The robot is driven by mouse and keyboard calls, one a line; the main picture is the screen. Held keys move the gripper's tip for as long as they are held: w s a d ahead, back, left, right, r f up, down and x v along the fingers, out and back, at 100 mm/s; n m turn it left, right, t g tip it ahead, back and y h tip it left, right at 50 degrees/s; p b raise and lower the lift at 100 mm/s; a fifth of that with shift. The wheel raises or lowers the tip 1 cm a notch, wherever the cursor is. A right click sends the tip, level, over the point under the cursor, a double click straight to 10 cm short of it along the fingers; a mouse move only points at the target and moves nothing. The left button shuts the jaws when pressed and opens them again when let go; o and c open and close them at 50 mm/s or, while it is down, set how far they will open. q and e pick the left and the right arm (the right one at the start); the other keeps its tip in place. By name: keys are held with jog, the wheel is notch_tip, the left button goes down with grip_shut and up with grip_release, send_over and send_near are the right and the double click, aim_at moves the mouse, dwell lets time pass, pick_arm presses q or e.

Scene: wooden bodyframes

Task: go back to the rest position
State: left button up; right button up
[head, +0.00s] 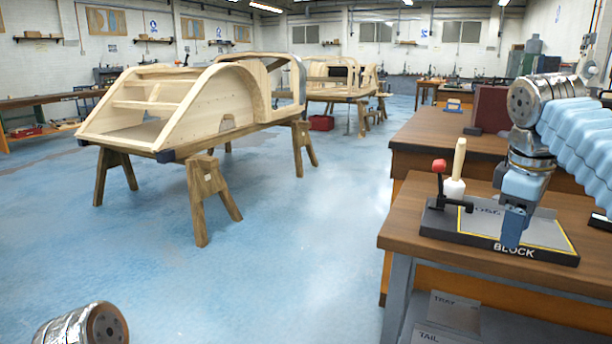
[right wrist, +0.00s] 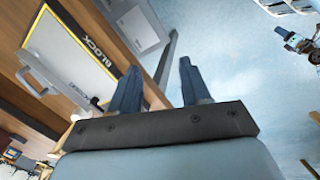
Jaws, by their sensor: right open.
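My right gripper (head: 514,228) points down in front of the dark tray marked BLOCK (head: 480,236) on the wooden bench at the right. It also shows in the right wrist view (right wrist: 160,80), where its two blue fingers stand apart with nothing between them. In that view the tray (right wrist: 75,50) lies to the left of the fingers. My left gripper is out of the head view; only a metal joint of my left arm shows at the bottom left.
The bench (head: 408,222) has grey bins marked TRAY and TAIL below. A wooden bodyframe (head: 190,110) rests on trestles at the left. Blue floor (head: 310,250) between is clear.

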jog(key=w+a+f+y, duration=0.1)
jog(key=w+a+f, duration=0.35)
jog(key=f, duration=0.45)
jog(key=w+a+f+y, duration=0.1)
jog(key=w+a+f, duration=0.2)
jog(key=w+f, duration=0.35)
jog(key=a+f+y, duration=0.1)
jog(key=a+f, duration=0.3)
jog(key=f, duration=0.5)
jog(key=a+f+y, duration=0.1)
jog(key=a+f, duration=0.3)
jog(key=f, duration=0.6)
jog(key=s+a+f+m+y, duration=0.1)
jog(key=s+a+f, duration=0.2)
jog(key=f, duration=0.2)
jog(key=s+a+f+m, duration=0.2)
jog(key=s+f, duration=0.1)
jog(key=f, duration=0.2)
jog(key=s+a+f+m+y, duration=0.1)
jog(key=s+a+f, duration=0.15)
jog(key=f, duration=0.25)
jog(key=s+a+f+m, duration=0.1)
jog(key=s+f+m, duration=0.1)
jog(key=s+f, duration=0.3)
jog(key=s+a+f+m, duration=0.2)
jog(key=s+f, duration=0.3)
jog(key=s, duration=0.5)
jog(key=shift+s+a+f+m+g, duration=0.15)
jog(key=shift+s+f+m+g, duration=0.1)
jog(key=shift+s+m+g, duration=0.2)
